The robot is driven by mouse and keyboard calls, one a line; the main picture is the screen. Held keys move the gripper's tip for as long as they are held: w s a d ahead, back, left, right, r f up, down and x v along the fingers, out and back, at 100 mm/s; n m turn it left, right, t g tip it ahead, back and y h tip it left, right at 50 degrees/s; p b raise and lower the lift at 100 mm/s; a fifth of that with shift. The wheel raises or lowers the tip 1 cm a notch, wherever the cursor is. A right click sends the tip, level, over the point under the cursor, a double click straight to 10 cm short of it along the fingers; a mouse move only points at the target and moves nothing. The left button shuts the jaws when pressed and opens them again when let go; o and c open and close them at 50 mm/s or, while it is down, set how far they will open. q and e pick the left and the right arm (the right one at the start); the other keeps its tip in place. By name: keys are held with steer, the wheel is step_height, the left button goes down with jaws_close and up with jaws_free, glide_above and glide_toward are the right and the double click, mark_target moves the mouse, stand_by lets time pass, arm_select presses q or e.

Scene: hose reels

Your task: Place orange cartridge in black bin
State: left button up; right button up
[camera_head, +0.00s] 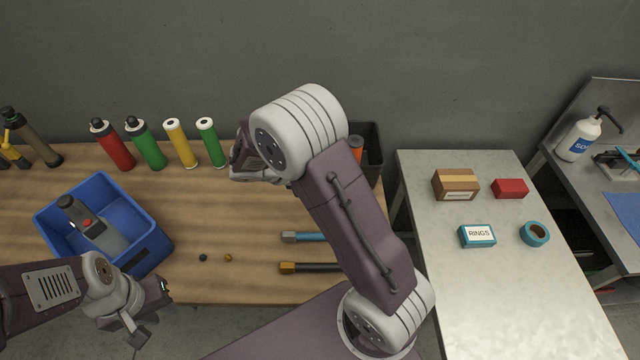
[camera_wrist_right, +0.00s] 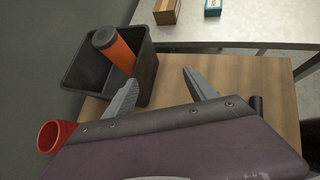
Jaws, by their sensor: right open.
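The orange cartridge (camera_wrist_right: 118,52), with a dark grey cap, stands tilted inside the black bin (camera_wrist_right: 84,86) in the right wrist view. Its lower end is hidden by the bin wall. In the head view, my right arm covers much of the black bin (camera_head: 372,140) and of the orange cartridge (camera_head: 356,143). My right gripper (camera_wrist_right: 163,90) is open and empty, its two fingers spread apart beside the bin. In the head view my left gripper (camera_head: 152,311) is open and empty, low in front of the blue bin.
A blue bin (camera_head: 155,250) holds a grey bottle-like tool (camera_head: 92,225). Red (camera_head: 112,148), green and yellow cartridges stand along the wooden table's back. Two tools with blue (camera_head: 308,237) and black handles lie near its front. A grey table (camera_head: 440,290) with boxes stands right.

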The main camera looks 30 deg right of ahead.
steer(key=s+a+f+m+t+y, duration=0.1)
steer(key=s+a+f+m+y, duration=0.2)
steer(key=s+a+m+y, duration=0.7)
steer(key=s+a+m, duration=0.1)
steer(key=m, duration=0.5)
steer(key=shift+f+t+y, duration=0.25)
steer(key=shift+t+y, duration=0.05)
